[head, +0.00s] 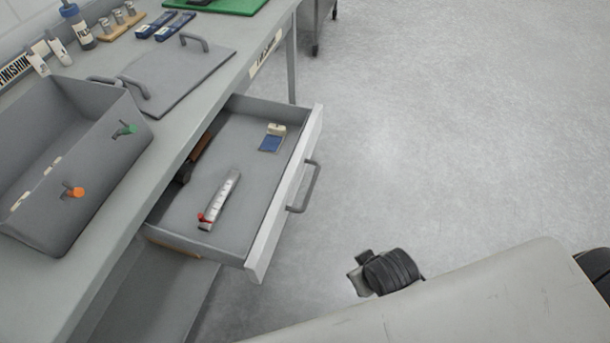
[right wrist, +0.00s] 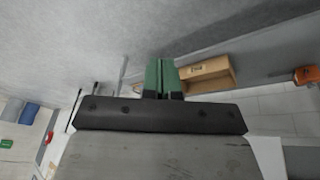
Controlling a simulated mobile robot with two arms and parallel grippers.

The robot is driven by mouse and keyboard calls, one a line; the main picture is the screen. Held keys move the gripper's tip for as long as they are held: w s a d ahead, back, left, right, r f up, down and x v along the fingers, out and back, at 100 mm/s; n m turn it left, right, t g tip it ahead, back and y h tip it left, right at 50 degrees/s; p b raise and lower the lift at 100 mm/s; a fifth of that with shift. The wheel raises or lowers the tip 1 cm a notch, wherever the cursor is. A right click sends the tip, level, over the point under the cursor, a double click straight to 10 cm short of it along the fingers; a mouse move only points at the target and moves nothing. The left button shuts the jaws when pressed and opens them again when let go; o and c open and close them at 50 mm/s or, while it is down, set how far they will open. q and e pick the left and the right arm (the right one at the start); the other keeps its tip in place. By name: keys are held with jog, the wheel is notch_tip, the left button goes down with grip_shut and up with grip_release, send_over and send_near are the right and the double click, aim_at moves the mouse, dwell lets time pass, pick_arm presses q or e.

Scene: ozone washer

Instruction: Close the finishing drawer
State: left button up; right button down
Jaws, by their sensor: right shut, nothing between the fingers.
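The finishing drawer (head: 230,175) stands pulled well out of the grey bench in the head view. Its pale front (head: 285,195) has a grey bar handle (head: 303,188) facing right. Inside lie a silver tool with a red part (head: 219,200), a small blue and cream item (head: 272,138) and a brown item (head: 197,155) near the bench side. My right gripper (right wrist: 162,72) shows in the right wrist view, its green fingers shut together and empty. No gripper touches the drawer handle in the head view. My left gripper is not in view.
On the bench are a grey basin (head: 80,190) with orange and green taps, a lid with handles (head: 180,75) and a green mat (head: 222,4). Grey floor (head: 440,130) is clear right of the drawer. A brown box (right wrist: 207,72) shows beyond the right fingers.

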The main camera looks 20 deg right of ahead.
aim_at(295, 187)
jog(key=w+d+r+n+t+h+p, duration=0.1)
jog(key=w+r+n+t, duration=0.45)
jog(key=r, duration=0.45)
jog(key=w+d+r+n+t+h, duration=0.1)
jog(key=w+d+r+n+t, duration=0.1)
jog(key=w+r+n+t, duration=0.6)
jog(key=w+a+r+n+y, duration=0.2)
jog(key=a+r+n+y, duration=0.4)
jog(key=n, duration=0.6)
jog(key=w+a+r+n+y, duration=0.1)
jog(key=a+r+n+y, duration=0.5)
jog(key=n, duration=0.6)
jog(key=d+f+n+g+h, duration=0.1)
jog(key=d+f+n+g, duration=0.45)
jog(key=n, duration=0.75)
jog(key=d+f+n+g+h, duration=0.1)
jog(key=d+f+n+g, duration=0.1)
jog(key=f+n+g, duration=0.8)
jog(key=w+a+f+t, duration=0.1)
jog(key=a, duration=0.1)
jog(key=w+a+f+n+t+p, duration=0.1)
jog(key=f, duration=0.1)
jog(key=w+a+f+n+t+p, duration=0.1)
jog(key=a, duration=0.1)
jog(key=shift+w+a+f, duration=0.2)
jog(key=shift+w+a, duration=0.15)
jog(key=shift+w+a+f, duration=0.25)
jog(key=shift+a+f, duration=0.05)
jog(key=shift+f, duration=0.15)
